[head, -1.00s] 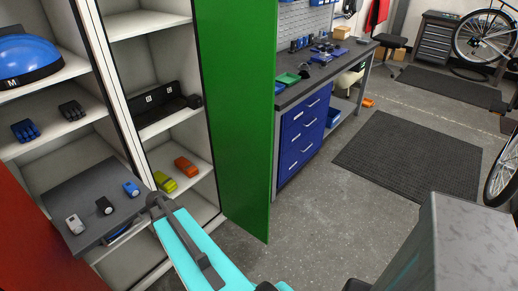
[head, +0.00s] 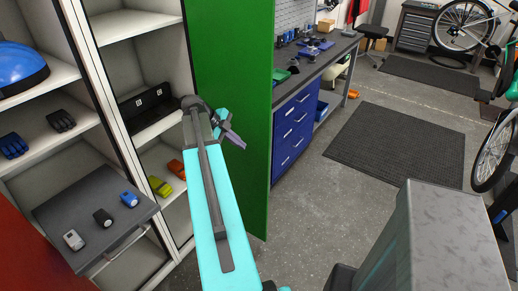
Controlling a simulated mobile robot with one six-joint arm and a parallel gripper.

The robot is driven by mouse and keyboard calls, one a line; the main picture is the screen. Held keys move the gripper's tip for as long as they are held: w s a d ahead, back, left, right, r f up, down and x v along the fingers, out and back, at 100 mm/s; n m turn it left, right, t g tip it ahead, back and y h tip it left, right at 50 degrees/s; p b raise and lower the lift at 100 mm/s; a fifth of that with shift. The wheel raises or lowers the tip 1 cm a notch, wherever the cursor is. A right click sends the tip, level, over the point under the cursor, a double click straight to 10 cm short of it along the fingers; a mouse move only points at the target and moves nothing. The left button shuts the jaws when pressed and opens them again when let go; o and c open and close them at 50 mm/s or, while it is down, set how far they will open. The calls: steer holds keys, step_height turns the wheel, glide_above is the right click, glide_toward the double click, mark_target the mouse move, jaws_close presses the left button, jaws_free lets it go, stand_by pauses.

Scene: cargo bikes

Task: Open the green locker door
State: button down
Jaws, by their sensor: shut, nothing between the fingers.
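The green locker door (head: 258,190) stands swung wide open at the right side of the open locker (head: 140,60), whose shelves are in plain view. My arm reaches up across the lower left part of the door. My gripper (head: 236,141) is small in the picture, in front of the green door's face. It is shut and empty. I cannot tell whether it touches the door. The door's handle is not visible.
A left locker compartment has a pulled-out grey shelf (head: 85,205) with small torches on it, and a red door (head: 35,250) at lower left. A workbench with blue drawers (head: 297,125) stands behind the green door. Floor with a dark mat (head: 395,145) is open to the right.

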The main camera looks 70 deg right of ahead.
steer(key=shift+s+d+r, duration=0.1)
steer(key=shift+r, duration=0.1)
stand_by(0.3)
steer(key=p, duration=0.5)
glide_toward(267, 155)
step_height(267, 155, down, 3)
steer(key=s, duration=0.2)
steer(key=shift+s+d+f+p, duration=0.1)
steer(key=shift+d+p, duration=0.05)
steer(key=shift+d, duration=0.25)
steer(key=shift+s+d+f+p, duration=0.1)
steer(key=shift+d+p, duration=0.05)
steer(key=shift+d, duration=0.2)
steer(key=shift+w, duration=0.15)
